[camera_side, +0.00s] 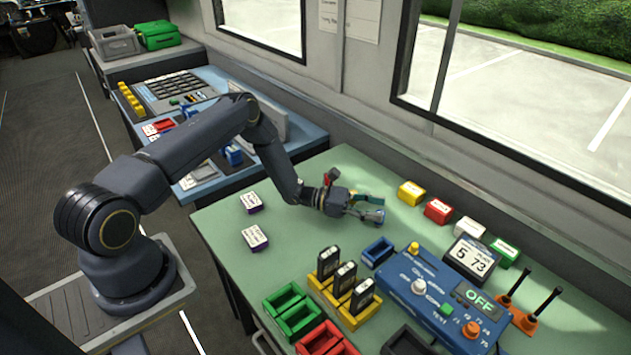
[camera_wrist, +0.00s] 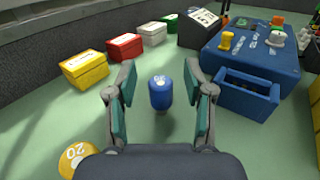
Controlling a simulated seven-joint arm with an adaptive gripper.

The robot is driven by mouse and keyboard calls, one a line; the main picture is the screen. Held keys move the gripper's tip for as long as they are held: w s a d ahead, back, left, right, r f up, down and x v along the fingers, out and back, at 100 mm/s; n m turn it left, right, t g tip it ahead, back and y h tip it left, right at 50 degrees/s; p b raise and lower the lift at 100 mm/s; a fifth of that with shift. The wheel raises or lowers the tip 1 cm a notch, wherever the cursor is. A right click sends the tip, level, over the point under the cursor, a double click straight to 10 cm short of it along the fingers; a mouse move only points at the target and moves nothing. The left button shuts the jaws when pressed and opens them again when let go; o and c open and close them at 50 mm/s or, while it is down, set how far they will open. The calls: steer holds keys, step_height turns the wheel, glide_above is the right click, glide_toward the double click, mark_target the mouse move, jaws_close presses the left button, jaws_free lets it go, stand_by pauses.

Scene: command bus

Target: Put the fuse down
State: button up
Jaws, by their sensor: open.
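A small blue fuse (camera_wrist: 160,93) with a white marking on its top is on the green table in the wrist view. My gripper (camera_wrist: 162,95) is open, with one teal-padded finger on each side of it. Gaps show between the fuse and both pads. In the side view my gripper (camera_side: 368,207) is low over the table's far part, and the fuse cannot be made out clearly there. A round yellow piece marked 20 (camera_wrist: 78,160) lies at the lower left of the wrist view, partly hidden by my gripper's body.
A blue open bin (camera_side: 378,251) stands close by, right of my gripper in the wrist view. Behind it is a blue control box (camera_side: 425,297). Yellow (camera_side: 411,193), red (camera_side: 438,210), white and green boxes line the window side. Black modules stand in yellow holders (camera_side: 322,290).

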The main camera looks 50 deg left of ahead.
steer(key=v, duration=1.1)
steer(key=shift+s+a+f, duration=0.1)
steer(key=shift+a+f, duration=0.05)
steer(key=shift+a, duration=0.1)
steer(key=shift+r, duration=0.3)
steer(key=s+d+r+m+g+y, duration=0.2)
steer(key=s+d+r+m+g, duration=0.25)
steer(key=r+m, duration=0.35)
steer(key=s+d+r+m+g+y, duration=0.2)
steer(key=s+d+r+m+g, duration=0.3)
steer(key=r, duration=0.5)
steer(key=s+a+r+m+t+y, duration=0.2)
steer(key=s+r+m+y, duration=0.3)
steer(key=s, duration=0.3)
steer(key=s+a+r+m+t+y, duration=0.2)
steer(key=s+r+m+y, duration=0.3)
steer(key=s+r+m, duration=0.2)
steer(key=shift+s+a+y, duration=0.3)
steer(key=shift+s+a, duration=0.1)
steer(key=shift+s, duration=0.5)
steer(key=shift+r+t, duration=0.1)
steer(key=shift+t, duration=0.15)
